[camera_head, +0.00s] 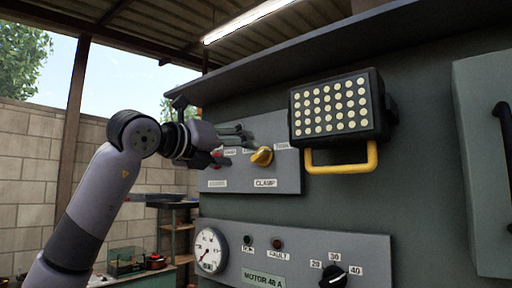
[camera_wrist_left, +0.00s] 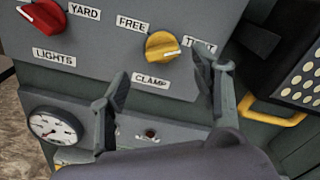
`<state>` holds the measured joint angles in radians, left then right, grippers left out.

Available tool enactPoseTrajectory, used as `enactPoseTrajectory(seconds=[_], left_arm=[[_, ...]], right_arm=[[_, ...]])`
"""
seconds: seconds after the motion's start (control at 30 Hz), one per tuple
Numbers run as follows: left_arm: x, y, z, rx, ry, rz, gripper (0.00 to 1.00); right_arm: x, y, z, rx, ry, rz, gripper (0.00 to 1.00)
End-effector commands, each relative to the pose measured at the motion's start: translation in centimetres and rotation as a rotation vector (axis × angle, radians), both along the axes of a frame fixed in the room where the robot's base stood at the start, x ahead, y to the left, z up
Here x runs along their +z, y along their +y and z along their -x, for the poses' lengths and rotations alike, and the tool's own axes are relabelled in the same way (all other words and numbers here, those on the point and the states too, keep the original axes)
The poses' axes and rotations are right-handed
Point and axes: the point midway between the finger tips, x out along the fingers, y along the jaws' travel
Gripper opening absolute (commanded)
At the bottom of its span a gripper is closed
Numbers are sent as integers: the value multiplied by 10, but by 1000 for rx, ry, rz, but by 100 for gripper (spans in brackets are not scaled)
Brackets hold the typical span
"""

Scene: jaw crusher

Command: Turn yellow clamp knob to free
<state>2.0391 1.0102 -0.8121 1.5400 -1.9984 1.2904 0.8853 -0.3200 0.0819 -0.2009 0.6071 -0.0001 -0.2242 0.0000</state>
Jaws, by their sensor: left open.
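The yellow clamp knob (camera_head: 262,156) sits on the upper grey panel, above the CLAMP label. In the left wrist view the yellow knob (camera_wrist_left: 162,46) lies between the FREE label on its left and the TIGHT label on its right. Its white pointer mark is on its right side, toward TIGHT. My left gripper (camera_head: 247,139) is just left of the knob in the head view. In the left wrist view its two fingers (camera_wrist_left: 163,88) are spread apart and empty, with the knob beyond them. No contact with the knob shows. My right gripper is not in view.
A red LIGHTS knob (camera_wrist_left: 41,17) is left of the clamp knob. A lamp with a yellow handle (camera_head: 341,160) juts out to the right. Below are a round gauge (camera_head: 210,251) and a black MOTOR dial (camera_head: 333,276). A grey cabinet door (camera_head: 482,170) stands at far right.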

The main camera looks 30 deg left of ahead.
Motion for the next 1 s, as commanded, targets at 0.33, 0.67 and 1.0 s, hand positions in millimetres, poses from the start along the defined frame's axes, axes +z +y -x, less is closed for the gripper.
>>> enactPoseTrajectory(seconds=[0.33, 0.67, 1.0], left_arm=[[3, -5, -62, 0, 0, 0, 58], [1, -6, -74, -1, -3, 0, 58], [1, -6, -74, -1, -3, 0, 44]], right_arm=[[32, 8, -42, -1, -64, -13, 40], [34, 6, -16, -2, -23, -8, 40], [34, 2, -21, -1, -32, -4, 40]])
